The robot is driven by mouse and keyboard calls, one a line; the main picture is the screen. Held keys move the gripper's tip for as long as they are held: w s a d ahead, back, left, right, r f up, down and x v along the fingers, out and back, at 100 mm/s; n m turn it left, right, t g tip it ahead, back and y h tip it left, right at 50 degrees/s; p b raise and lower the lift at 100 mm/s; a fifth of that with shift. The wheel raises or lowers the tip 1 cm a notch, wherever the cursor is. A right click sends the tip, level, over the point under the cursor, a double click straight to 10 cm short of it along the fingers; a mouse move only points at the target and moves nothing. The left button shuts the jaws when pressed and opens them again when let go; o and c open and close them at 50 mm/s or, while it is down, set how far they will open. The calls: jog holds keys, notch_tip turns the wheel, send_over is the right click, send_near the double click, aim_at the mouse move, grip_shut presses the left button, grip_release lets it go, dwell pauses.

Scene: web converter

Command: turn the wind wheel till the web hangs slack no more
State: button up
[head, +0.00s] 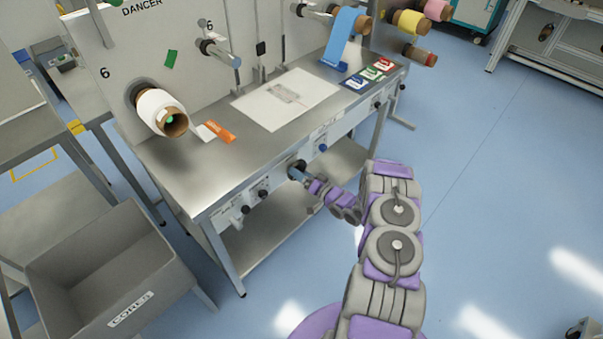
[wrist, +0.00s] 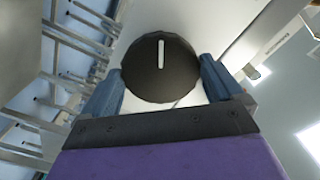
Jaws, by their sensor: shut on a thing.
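A round black knob with a white pointer line (wrist: 160,68) sits between my two blue fingertips in the wrist view, its line pointing up in that picture. I take it for the wind wheel. In the head view the dark knob (head: 297,166) is on the bench's front rail, partly hidden by my gripper (head: 300,175), which is shut on it. A blue web (head: 340,44) comes down from a roll on the back panel to the bench top. A white roll on a brown core (head: 158,112) sits on the left spindle. I cannot tell how slack any web is.
Other small knobs (head: 263,194) line the front rail. A white sheet (head: 288,98), an orange tag (head: 219,132) and coloured cards (head: 370,73) lie on the bench top (head: 190,170). A grey bin marked CORES (head: 130,311) stands at lower left.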

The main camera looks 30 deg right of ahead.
jog(key=m, duration=1.2)
jog(key=shift+d+p, duration=0.1)
jog(key=shift+p, duration=0.25)
jog(key=o, duration=0.7)
jog(key=shift+d, duration=0.1)
jog(key=p+v, duration=0.2)
jog(key=v, duration=1.5)
jog(key=shift+s, duration=0.15)
